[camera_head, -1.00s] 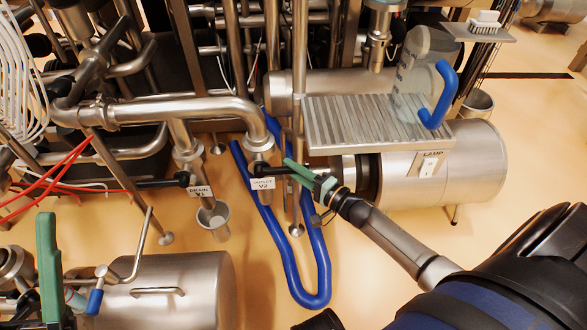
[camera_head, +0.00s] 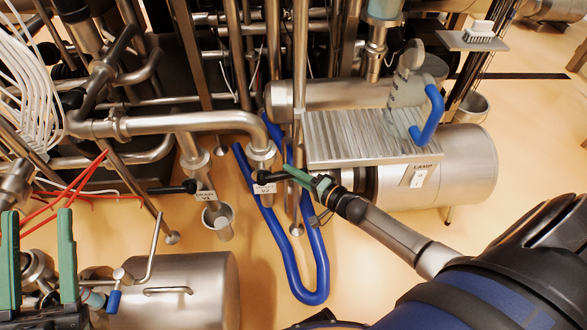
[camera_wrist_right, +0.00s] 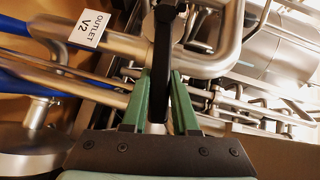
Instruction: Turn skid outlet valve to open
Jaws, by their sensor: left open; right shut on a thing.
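The skid outlet valve (camera_head: 262,160) hangs from the steel pipe in the head view, with a white tag "OUTLET V2" (camera_wrist_right: 88,28) readable in the right wrist view. Its black lever (camera_wrist_right: 161,45) sticks out sideways to the right of the valve in the head view. My right gripper (camera_head: 292,172) is shut on the lever; in the right wrist view its green fingers stand on both sides of it. My left gripper (camera_head: 37,213) is open and empty at the lower left, away from the valve. The lever's far end is hidden by my right gripper.
A blue hose (camera_head: 290,270) loops under the outlet valve. A ribbed step (camera_head: 365,140) and a steel tank with a "LAMP" switch (camera_head: 418,178) are at right.

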